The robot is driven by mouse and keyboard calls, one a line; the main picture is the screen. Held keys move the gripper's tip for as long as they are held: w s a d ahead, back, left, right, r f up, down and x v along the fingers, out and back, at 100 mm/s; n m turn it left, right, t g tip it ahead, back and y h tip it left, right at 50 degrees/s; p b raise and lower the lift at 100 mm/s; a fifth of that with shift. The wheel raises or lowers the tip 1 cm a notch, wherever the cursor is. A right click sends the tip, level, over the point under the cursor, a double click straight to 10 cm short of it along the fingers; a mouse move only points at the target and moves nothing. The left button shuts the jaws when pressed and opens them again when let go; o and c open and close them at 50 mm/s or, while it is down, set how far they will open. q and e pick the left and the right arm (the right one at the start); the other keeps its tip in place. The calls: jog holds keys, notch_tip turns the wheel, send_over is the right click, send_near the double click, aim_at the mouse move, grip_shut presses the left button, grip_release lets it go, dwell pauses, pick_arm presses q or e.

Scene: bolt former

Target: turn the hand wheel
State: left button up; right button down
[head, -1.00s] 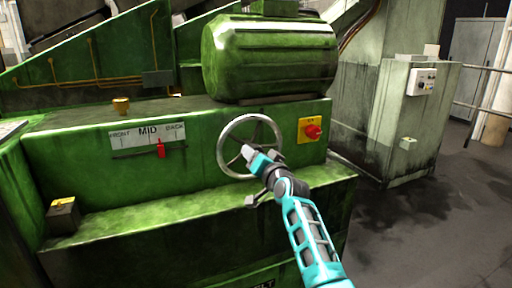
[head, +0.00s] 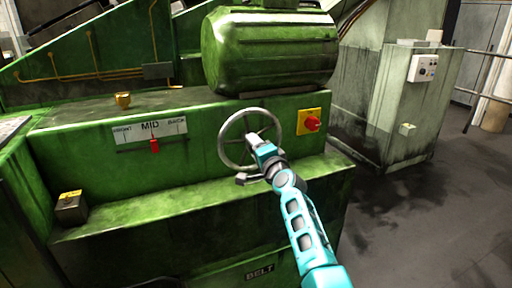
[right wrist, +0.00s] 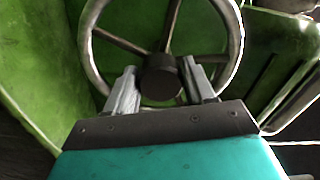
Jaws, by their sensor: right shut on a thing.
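The hand wheel (head: 223,125) is a grey metal ring with spokes on the front of the green machine. It also shows in the right wrist view (right wrist: 88,45), with a dark round hub (right wrist: 160,77) at its middle. My right gripper (head: 259,145) is at the wheel's middle and covers part of its lower right. In the right wrist view its two fingers (right wrist: 161,88) stand on either side of the dark hub, shut on it; the exact contact is hard to see. My left gripper is not in view.
A FRONT-MID-BACK scale (head: 150,128) with a red pointer (head: 154,146) near MID is left of the wheel. A red knob on a yellow plate (head: 312,123) sits close right of it. A green ledge (head: 160,205) juts out below. Open floor (head: 420,230) lies right.

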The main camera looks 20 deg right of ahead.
dwell(0.5)
jog(key=c, duration=0.8)
grip_release()
jog(key=o, duration=0.3)
jog(key=s+p, duration=0.2)
jog(key=s, duration=0.4)
jog(key=s+p, duration=0.2)
jog(key=s, duration=0.5)
jog(key=shift+d+p, duration=0.2)
jog(key=shift+p, duration=0.15)
